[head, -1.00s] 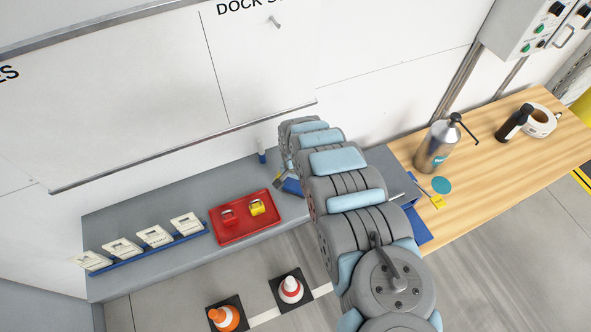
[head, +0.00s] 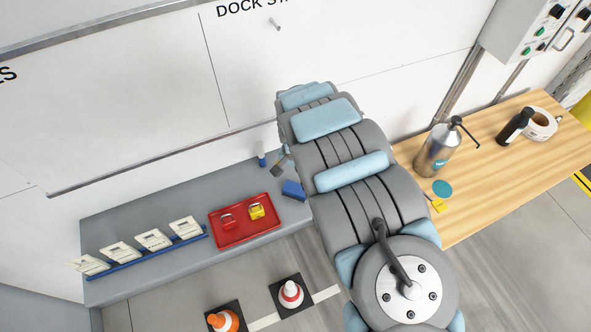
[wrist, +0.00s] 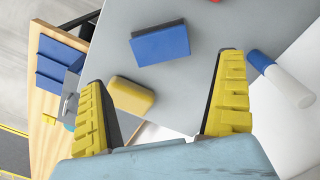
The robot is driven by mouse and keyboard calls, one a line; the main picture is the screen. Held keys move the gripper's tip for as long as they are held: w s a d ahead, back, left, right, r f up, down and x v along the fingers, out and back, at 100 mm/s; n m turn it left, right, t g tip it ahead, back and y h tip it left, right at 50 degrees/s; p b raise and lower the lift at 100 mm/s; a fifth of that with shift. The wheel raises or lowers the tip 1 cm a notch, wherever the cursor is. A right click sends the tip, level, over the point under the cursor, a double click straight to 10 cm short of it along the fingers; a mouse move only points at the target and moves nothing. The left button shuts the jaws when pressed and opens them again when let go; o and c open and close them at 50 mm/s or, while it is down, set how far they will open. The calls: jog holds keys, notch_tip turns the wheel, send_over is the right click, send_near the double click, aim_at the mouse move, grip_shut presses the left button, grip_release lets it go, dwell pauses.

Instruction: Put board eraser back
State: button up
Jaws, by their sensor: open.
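Two blocks that could be the board eraser lie near my gripper; I cannot tell which one it is. A blue block (head: 293,190) rests on the grey bench, right of the red tray; it also shows in the wrist view (wrist: 160,44), beyond the fingertips. The whiteboard (head: 130,90) hangs on the wall above the bench.
A blue-and-white marker (wrist: 280,78) is right of the right finger. The red tray (head: 222,242) holds a red and a yellow item. Several cards stand in a blue rack (head: 150,256) at left. The wooden table (head: 480,190) carries a spray bottle (head: 438,150). Cones stand below.

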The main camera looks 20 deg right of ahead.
jog(key=shift+w+r, duration=0.1)
jog(key=shift+r, duration=0.95)
